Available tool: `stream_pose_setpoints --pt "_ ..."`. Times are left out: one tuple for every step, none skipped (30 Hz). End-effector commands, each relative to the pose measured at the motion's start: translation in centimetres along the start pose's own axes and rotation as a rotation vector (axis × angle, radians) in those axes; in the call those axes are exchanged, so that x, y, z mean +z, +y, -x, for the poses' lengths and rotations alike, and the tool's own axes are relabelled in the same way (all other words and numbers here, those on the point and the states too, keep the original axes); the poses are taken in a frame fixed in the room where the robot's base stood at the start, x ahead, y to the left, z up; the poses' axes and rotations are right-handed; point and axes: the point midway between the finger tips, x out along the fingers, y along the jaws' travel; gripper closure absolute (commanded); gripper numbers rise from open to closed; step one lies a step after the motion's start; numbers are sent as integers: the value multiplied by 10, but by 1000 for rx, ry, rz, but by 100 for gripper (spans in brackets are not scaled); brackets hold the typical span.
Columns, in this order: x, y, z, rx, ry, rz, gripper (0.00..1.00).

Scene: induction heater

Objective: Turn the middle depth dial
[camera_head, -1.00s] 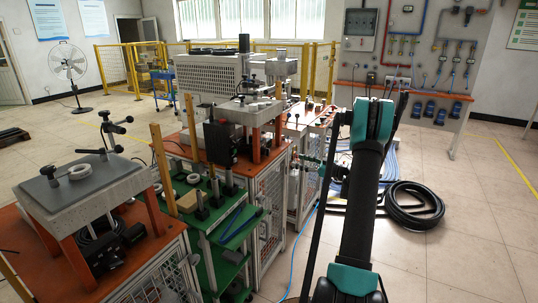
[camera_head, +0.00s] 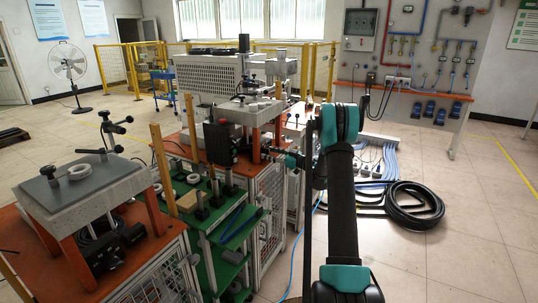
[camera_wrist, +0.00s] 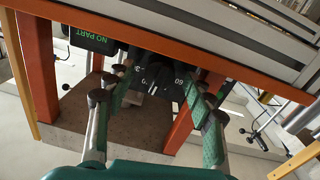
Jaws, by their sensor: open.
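In the wrist view, a dark part with white numerals (camera_wrist: 162,83), likely a depth dial, shows between the fingers of my gripper (camera_wrist: 163,86). The fingers, green with metal rods and dark joints, stand apart on its left and right. I cannot tell whether they touch it, nor whether it is the middle dial. In the head view, my gripper (camera_head: 275,155) points left at the middle machine, close to its orange legs. The dial cannot be made out there.
A dark box with a green "NO PART" display (camera_wrist: 90,39) hangs left of the fingers. Orange legs (camera_wrist: 38,68) flank the workspace under an orange beam (camera_wrist: 170,42). Coiled black hose (camera_head: 414,205) lies on the floor at right, where tiles are otherwise mostly clear.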

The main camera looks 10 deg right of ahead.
Motion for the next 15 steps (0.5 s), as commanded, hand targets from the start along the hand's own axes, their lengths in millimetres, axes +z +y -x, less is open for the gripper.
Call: stream_pose_setpoints --pt "0 0 -4 0 0 0 47" --pt "0 0 -5 1 0 0 47" --pt "0 0 -6 1 0 0 47" --pt "0 0 -7 1 0 0 47" --pt "0 0 -8 1 0 0 47" --pt "0 0 -8 1 0 0 47" --pt "0 0 -8 1 0 0 47" --pt "0 0 -8 1 0 0 47" --pt "0 0 -8 1 0 0 47" --pt "0 0 -8 1 0 0 47" --pt "0 0 -8 1 0 0 47" --pt "0 0 -8 1 0 0 47" --pt "0 0 -8 1 0 0 50" --pt "0 0 -8 1 0 0 54" --pt "0 0 -8 1 0 0 59"
